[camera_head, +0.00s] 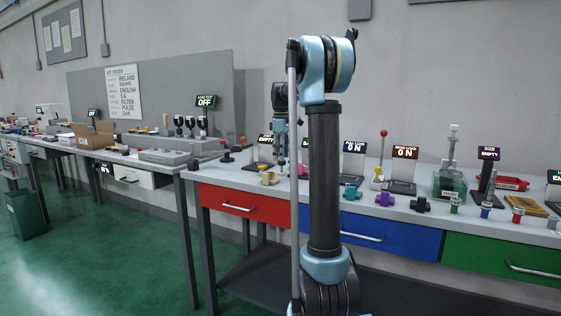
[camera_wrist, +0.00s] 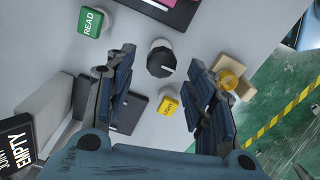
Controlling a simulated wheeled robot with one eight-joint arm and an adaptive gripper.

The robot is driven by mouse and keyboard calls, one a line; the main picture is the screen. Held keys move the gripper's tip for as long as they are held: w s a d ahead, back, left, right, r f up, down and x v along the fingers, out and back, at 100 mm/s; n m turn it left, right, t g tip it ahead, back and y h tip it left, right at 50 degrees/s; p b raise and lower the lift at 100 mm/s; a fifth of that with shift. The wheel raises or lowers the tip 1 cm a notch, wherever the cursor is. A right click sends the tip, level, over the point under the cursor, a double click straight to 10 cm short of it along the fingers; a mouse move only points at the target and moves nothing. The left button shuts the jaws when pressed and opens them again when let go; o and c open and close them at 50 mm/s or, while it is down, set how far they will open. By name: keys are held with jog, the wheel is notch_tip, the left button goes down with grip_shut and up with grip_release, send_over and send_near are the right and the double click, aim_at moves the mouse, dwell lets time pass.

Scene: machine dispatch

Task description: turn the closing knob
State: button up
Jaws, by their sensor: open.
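My gripper (camera_wrist: 165,75) is open. Its two fingers stand left and right of the knob, with a gap on each side, and nothing is between the pads. In the head view my gripper (camera_head: 281,155) points down over the bench above the red drawer; the knob cannot be made out there.
Near the fingers are a green READ block (camera_wrist: 91,22), a yellow lettered block (camera_wrist: 168,105) and a yellow round part on a tan base (camera_wrist: 231,79). A sign reading EMPTY (camera_wrist: 20,140) is at lower left. In the head view, several valves and signs line the bench at right.

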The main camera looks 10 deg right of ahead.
aim_at(282, 166)
jog(key=shift+f, duration=1.15)
jog(key=shift+c, duration=0.6)
jog(key=c, duration=1)
jog(key=shift+o, duration=0.2)
